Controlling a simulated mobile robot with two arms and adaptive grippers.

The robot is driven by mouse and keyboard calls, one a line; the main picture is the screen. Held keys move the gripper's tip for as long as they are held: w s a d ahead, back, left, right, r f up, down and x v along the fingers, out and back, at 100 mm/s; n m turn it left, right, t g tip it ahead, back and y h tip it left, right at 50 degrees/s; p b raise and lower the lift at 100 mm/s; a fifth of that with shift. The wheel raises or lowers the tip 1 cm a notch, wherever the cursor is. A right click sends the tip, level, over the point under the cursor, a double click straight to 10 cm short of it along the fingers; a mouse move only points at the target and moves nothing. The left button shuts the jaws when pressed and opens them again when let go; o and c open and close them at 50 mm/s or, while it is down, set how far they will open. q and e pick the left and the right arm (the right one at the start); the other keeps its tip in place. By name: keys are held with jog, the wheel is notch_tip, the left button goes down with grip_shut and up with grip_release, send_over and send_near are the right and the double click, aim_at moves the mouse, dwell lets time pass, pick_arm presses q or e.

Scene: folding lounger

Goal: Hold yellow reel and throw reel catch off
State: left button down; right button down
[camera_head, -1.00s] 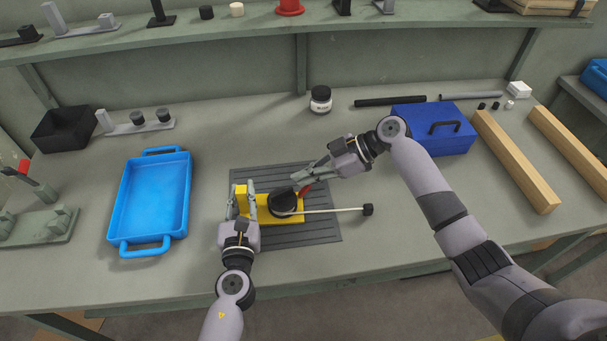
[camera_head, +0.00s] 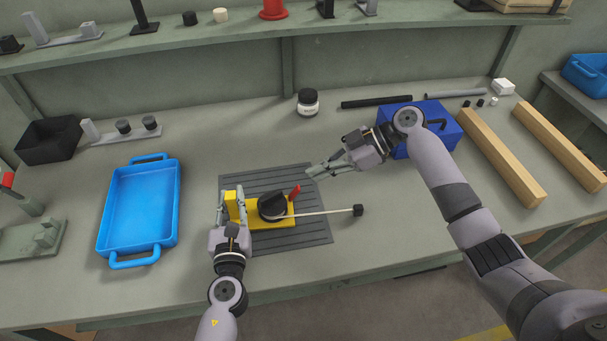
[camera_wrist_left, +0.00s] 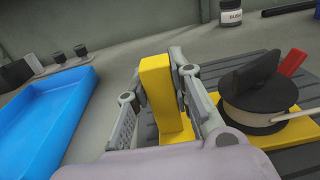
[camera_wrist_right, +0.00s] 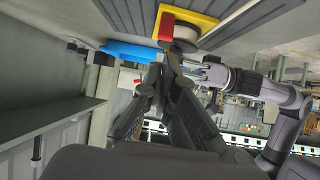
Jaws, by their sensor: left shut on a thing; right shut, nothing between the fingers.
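The yellow reel base (camera_head: 272,224) lies on a ribbed grey mat (camera_head: 300,238). It carries a black-topped drum (camera_head: 273,206), a red catch lever (camera_head: 295,192) and a pale rod ending in a black knob (camera_head: 358,210). My left gripper (camera_head: 233,207) is shut on the reel's upright yellow block; the left wrist view shows the block (camera_wrist_left: 161,95) between its fingers. My right gripper (camera_head: 316,172) is shut and empty, above and right of the red lever and apart from it. The lever (camera_wrist_right: 166,26) also shows in the right wrist view.
A blue tray (camera_head: 105,225) stands left of the mat. A blue box (camera_head: 440,128) and wooden beams (camera_head: 502,157) lie to the right, behind my right arm. A white jar (camera_head: 308,103) stands behind the mat. The table between jar and mat is clear.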

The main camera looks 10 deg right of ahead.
pick_arm(q)
jog(key=shift+s+f, duration=0.1)
jog(key=shift+f, duration=0.35)
pick_arm(e)
jog(key=v, duration=0.5)
jog(key=shift+d+f, duration=0.35)
pick_arm(q)
jog(key=c, duration=1.8)
grip_release()
jog(key=shift+o, duration=1.3)
jog(key=shift+r, duration=0.15)
jog(key=shift+o, duration=1)
jog(key=shift+r, duration=0.1)
